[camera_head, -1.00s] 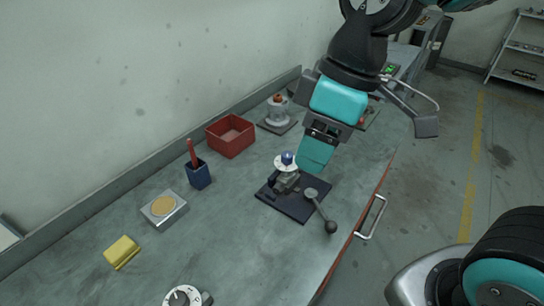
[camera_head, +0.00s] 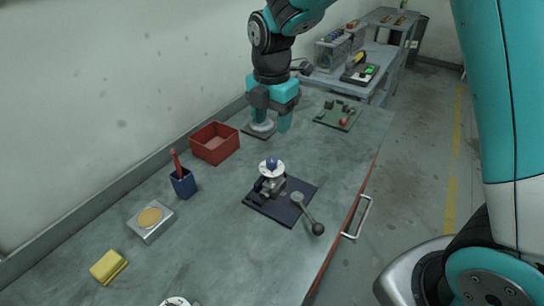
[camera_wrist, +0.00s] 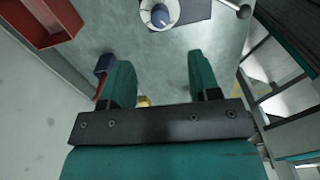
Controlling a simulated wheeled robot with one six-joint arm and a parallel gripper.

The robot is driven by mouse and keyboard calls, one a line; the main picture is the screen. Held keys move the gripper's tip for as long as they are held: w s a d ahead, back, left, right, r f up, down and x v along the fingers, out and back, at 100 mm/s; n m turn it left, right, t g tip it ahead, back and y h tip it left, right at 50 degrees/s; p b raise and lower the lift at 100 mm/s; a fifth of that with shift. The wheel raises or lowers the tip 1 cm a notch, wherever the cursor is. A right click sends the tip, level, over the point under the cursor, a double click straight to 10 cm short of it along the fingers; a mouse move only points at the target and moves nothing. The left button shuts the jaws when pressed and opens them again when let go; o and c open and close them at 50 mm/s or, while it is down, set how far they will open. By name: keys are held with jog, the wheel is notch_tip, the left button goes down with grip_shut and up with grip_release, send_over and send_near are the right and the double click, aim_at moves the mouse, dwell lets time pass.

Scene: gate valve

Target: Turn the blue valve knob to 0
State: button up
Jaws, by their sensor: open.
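The blue valve knob (camera_head: 272,162) sits upright over a white dial disc (camera_head: 265,172), on a grey valve body on a dark base plate (camera_head: 292,212). The dial's marks are too small to read. In the wrist view the blue knob (camera_wrist: 161,16) and part of the white dial show at the top edge, beyond my fingertips. My gripper (camera_head: 272,122) is open and empty, behind the valve and apart from it, over the back of the bench. In the wrist view its two teal fingers (camera_wrist: 160,72) stand wide apart with bench between them.
A red box (camera_head: 215,147), a blue cup with a red stick (camera_head: 183,184), a silver block (camera_head: 150,222) and a yellow block (camera_head: 108,267) line the left. A green board (camera_head: 338,116) lies at the back.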

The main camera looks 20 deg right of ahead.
aim_at(272, 159)
notch_tip(272, 159, down, 12)
jog(key=shift+r+p, duration=0.2)
jog(key=shift+p, duration=0.6)
jog(key=c, duration=0.9)
